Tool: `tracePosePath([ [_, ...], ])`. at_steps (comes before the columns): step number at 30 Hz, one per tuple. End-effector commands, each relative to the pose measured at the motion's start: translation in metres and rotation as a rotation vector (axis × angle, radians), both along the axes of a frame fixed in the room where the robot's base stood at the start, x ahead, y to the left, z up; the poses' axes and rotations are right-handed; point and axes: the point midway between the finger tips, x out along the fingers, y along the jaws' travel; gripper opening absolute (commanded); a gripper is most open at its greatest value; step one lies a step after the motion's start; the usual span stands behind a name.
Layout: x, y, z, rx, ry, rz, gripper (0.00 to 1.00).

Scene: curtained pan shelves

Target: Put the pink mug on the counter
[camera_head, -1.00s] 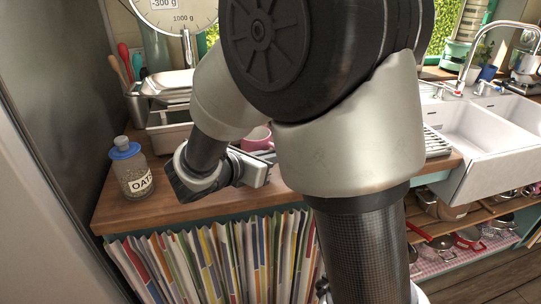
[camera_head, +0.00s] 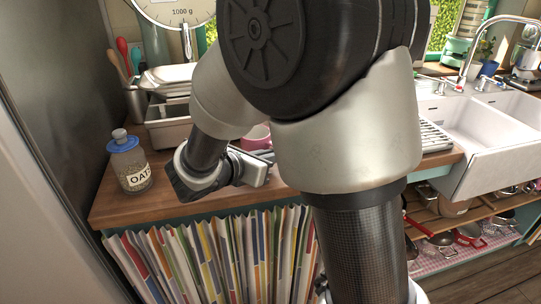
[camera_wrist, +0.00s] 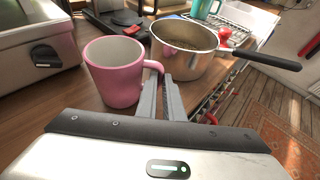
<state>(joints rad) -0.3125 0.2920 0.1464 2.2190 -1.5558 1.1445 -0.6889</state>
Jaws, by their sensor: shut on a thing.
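The pink mug (camera_wrist: 115,76) is upright in the wrist view, at the left of my fingers, with its handle towards them. My gripper (camera_wrist: 162,86) is shut on the mug's handle, which is partly hidden by the fingers. In the head view the mug (camera_head: 255,137) shows behind my gripper (camera_head: 264,170), partly hidden by my arm. The mug is over the wooden counter (camera_head: 125,203), close to its surface; I cannot tell if its base touches. The counter top around it is visible.
A steel pan (camera_wrist: 186,47) with a dark handle is close to the right of the mug. A grey metal appliance (camera_wrist: 38,42) is at the left. An oats jar (camera_head: 128,163) stands on the counter's left end. A sink (camera_head: 478,130) is at the right.

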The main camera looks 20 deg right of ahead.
Motion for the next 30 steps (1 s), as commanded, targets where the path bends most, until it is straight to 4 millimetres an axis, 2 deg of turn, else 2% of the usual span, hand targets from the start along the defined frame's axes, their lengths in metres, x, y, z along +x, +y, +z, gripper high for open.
tracePosePath([
  [17, 0.0003, 0.0000, -0.0050, -0.001, -0.002, 0.000, 0.00],
  [18, 0.0003, 0.0000, -0.0040, -0.001, -0.002, 0.000, 0.14],
  [21, 0.0003, 0.0000, -0.0041, 0.000, -0.001, 0.000, 0.29],
  [30, -0.0001, 0.0000, -0.0052, 0.000, 0.001, 0.000, 0.29],
])
